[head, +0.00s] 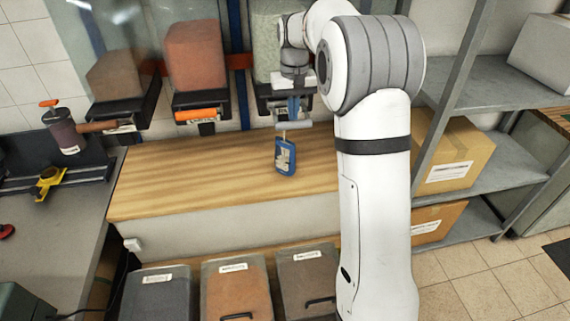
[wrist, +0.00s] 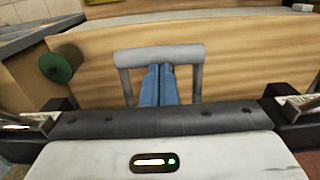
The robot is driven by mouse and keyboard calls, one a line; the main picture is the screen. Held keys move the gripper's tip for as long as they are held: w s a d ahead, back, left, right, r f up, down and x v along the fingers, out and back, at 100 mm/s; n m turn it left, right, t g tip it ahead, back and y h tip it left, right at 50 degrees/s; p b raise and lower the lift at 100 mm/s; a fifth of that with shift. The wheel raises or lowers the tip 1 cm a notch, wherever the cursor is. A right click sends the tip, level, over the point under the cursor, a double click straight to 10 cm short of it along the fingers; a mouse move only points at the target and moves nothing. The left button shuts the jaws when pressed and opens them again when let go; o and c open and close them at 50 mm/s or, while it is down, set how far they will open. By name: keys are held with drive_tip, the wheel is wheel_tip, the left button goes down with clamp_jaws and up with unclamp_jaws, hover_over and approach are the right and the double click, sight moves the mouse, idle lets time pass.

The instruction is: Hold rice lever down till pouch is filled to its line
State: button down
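The rice dispenser (head: 266,38), a clear hopper of pale grain, stands at the back, partly hidden by my arm. Its grey lever (head: 294,126) sticks out at the front. The lever (wrist: 190,52) shows in the wrist view as a grey U-shaped bar. My gripper (head: 294,100) is at the lever. Its blue fingers (wrist: 160,70) are together, with their tips at the middle of the bar and nothing seen between them. The blue pouch (head: 285,157) with a pale label is upright, slightly tilted, below the lever over the wooden counter. Its fill level is too small to tell.
A red-brown hopper (head: 195,55) with an orange lever (head: 197,114) and a brown hopper (head: 113,75) stand to the left. Lidded bins (head: 235,290) stand below the counter (head: 165,185). A metal shelf (head: 485,95) with boxes is at the right. The counter's left part is clear.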

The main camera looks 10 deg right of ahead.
drive_tip(key=shift+r+p, duration=1.25)
drive_tip(key=shift+r, duration=0.1)
idle(2.1)
wheel_tip(320, 180, up, 7)
drive_tip(key=p, duration=0.6)
drive_tip(key=shift+r, duration=0.2)
drive_tip(key=shift+s, duration=0.1)
idle(0.6)
